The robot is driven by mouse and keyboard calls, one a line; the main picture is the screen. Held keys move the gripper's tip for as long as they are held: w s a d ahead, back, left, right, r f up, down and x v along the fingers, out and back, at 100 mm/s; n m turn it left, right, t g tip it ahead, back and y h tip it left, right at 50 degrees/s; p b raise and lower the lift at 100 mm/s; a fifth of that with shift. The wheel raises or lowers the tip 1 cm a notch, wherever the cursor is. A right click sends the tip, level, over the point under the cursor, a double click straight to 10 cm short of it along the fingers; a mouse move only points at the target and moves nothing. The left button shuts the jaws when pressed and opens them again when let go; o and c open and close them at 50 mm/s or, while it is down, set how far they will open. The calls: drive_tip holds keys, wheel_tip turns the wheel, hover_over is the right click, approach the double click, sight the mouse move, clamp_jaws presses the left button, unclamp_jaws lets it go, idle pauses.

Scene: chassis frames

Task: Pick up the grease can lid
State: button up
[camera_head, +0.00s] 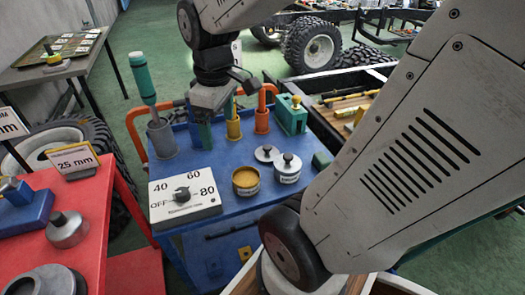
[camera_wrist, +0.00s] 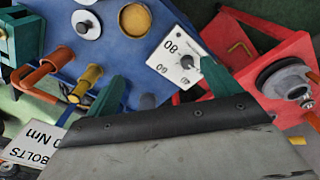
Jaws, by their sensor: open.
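The grease can lid (camera_head: 267,153) is a flat grey disc with a small knob, lying on the blue cart top. In the wrist view the lid (camera_wrist: 92,31) is near the upper left, apart from the fingers. The open grease can (camera_head: 245,182), full of yellow-brown grease, stands beside it, and it also shows in the wrist view (camera_wrist: 135,19). A grey can with a dark knob (camera_head: 288,172) stands close to the lid. My gripper (camera_head: 217,121) is over the cart's back left, left of the lid. Its green fingers are spread and empty in the wrist view (camera_wrist: 163,85).
A dial box (camera_head: 184,200) sits at the cart's front left. Orange and yellow holders (camera_head: 233,125) and a green tool block (camera_head: 291,115) line the back. A tall green-handled tool (camera_head: 143,80) stands at the left. A red bench (camera_head: 95,225) adjoins on the left.

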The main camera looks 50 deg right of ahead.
drive_tip(key=w+d+f+n, duration=0.45)
drive_tip(key=d+f, duration=0.35)
drive_tip(key=d, duration=0.5)
drive_tip(key=n, duration=0.3)
hover_over(267, 147)
drive_tip(key=shift+g, duration=0.4)
wheel_tip(267, 147, down, 9)
drive_tip(key=shift+w+a+r, duration=0.1)
drive_tip(key=shift+w+r, duration=0.05)
drive_tip(key=shift+r, duration=0.05)
drive_tip(key=shift+f, duration=0.35)
drive_tip(key=f, duration=0.7)
drive_tip(key=shift+d+f, duration=0.2)
drive_tip(key=c, duration=0.8)
